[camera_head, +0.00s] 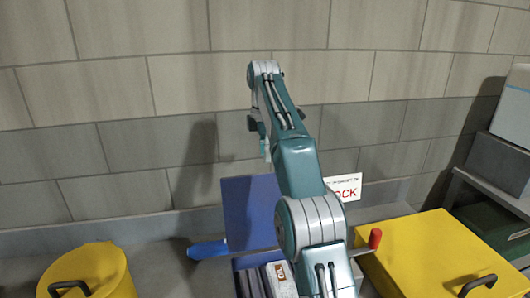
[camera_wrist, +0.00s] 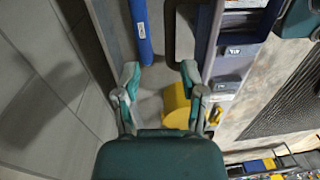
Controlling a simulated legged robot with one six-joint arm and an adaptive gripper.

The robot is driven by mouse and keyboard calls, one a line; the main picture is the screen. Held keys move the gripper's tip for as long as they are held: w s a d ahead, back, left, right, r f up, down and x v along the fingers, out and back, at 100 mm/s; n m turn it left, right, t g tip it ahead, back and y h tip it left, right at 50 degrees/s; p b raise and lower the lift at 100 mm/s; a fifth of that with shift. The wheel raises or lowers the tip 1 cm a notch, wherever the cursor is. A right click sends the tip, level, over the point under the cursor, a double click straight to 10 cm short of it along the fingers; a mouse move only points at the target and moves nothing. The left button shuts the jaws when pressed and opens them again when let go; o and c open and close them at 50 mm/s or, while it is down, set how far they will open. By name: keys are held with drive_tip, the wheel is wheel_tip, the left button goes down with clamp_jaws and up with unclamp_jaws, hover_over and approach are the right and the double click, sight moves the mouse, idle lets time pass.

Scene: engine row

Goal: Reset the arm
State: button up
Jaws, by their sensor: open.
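My arm rises through the middle of the head view and bends over at the top. My gripper hangs behind the forearm there, small and partly hidden. In the wrist view my gripper (camera_wrist: 160,76) shows two green-grey fingers spread apart with nothing between them. Beyond the fingers are a grey surface, a blue cylinder (camera_wrist: 141,32) and a yellow round object (camera_wrist: 176,106). The fingers look clear of both, though the right one overlaps the yellow object in the picture.
A yellow drum (camera_head: 92,270) stands at lower left. The blue cylinder (camera_head: 207,250) lies beside an open blue case (camera_head: 250,210). A yellow box (camera_head: 425,258), a red-knobbed lever (camera_head: 375,239) and a white sign (camera_head: 346,188) are at right. Grey boxes (camera_head: 498,160) fill the right edge. A block wall (camera_head: 130,90) stands behind.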

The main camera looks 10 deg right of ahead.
drive_tip(key=s+r+m+t, duration=0.4)
drive_tip(key=s+m, duration=0.5)
drive_tip(key=s, duration=0.7)
drive_tip(key=s+f+m+t, duration=0.1)
drive_tip(key=s+f+m, duration=0.3)
drive_tip(key=s+f, duration=0.3)
drive_tip(key=s+f+m+t, duration=0.1)
drive_tip(key=s+f+m, duration=0.4)
drive_tip(key=s, duration=0.8)
drive_tip(key=shift+s+a+f, duration=0.2)
drive_tip(key=shift+s+f, duration=0.15)
drive_tip(key=shift+f, duration=0.6)
